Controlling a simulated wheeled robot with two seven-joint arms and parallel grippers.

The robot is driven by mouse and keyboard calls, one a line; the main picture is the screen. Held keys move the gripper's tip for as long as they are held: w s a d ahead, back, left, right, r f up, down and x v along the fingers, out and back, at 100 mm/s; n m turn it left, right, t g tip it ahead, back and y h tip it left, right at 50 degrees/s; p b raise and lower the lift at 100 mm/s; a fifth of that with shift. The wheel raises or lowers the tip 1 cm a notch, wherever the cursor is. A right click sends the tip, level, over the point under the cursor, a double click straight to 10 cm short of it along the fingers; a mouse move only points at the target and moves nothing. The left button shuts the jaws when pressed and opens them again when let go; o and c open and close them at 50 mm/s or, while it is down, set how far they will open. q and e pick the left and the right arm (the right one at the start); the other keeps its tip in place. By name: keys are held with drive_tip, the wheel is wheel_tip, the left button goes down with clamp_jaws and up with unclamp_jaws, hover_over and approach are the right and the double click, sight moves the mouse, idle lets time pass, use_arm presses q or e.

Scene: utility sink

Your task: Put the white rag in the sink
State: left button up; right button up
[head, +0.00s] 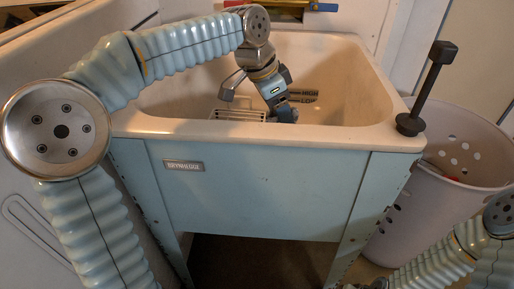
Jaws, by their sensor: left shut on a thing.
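The sink (330,133) is a deep off-white basin on a pale blue stand, in the middle of the head view. My left arm reaches over its left side, and my left gripper (284,112) points down inside the basin, close behind the front rim. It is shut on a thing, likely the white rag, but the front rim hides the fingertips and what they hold. I cannot make out the rag clearly. My right arm enters at the lower right, outside the sink, and its gripper is out of view.
A metal faucet (232,85) and a white slatted piece (238,115) are in the basin left of my left gripper. A black upright handle (431,85) stands at the right front corner. A pale perforated bin (440,205) stands right of the sink, close to my right arm.

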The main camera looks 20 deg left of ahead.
use_arm(q)
drive_tip(key=shift+f+b, duration=0.95)
drive_tip(key=shift+f, duration=4.35)
drive_tip(key=shift+f, duration=0.15)
drive_tip(key=shift+f+b, duration=0.5)
drive_tip(key=o, duration=1.2)
drive_tip(key=shift+c, duration=0.2)
drive_tip(key=shift+r, duration=0.15)
